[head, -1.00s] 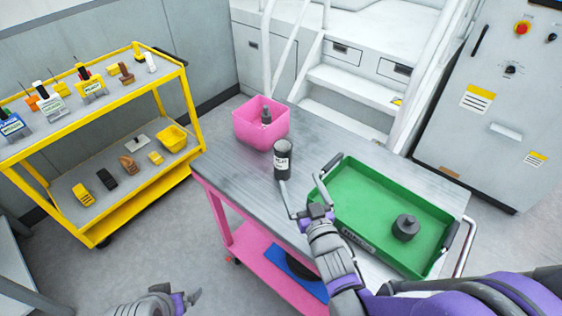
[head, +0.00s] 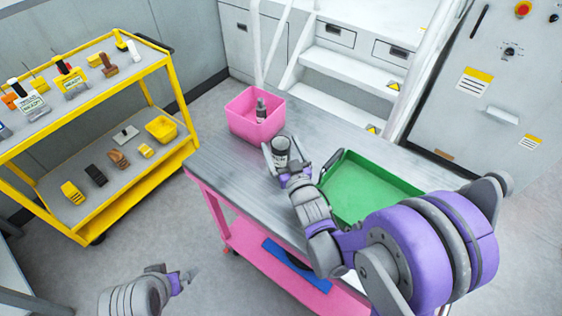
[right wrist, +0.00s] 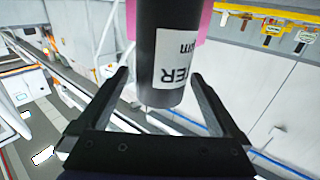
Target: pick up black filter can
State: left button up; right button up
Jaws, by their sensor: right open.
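The black filter can (head: 281,146) stands upright on the grey top of the pink cart, between the pink bin and the green tray. It has a white label. My right gripper (head: 282,157) is open, with its fingers on either side of the can. In the right wrist view, the can (right wrist: 163,45) is between the open fingers (right wrist: 160,76), with a visible gap on both sides. My left gripper (head: 187,279) is low in the head view, away from the cart; its jaw state is unclear.
A pink bin (head: 243,123) with a grey bottle (head: 261,110) inside stands behind the can. A green tray (head: 362,190) lies to the right, partly hidden by my right arm. A yellow cart (head: 130,210) stands at left, white steps (head: 345,72) behind.

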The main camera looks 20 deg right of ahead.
aim_at(278, 140)
jog(key=w, duration=0.3)
jog(key=shift+w+a+f, duration=0.1)
jog(key=shift+w+a, duration=0.05)
jog(key=shift+w, duration=0.15)
jog(key=shift+s, duration=0.1)
jog(key=shift+c, duration=0.3)
grip_shut()
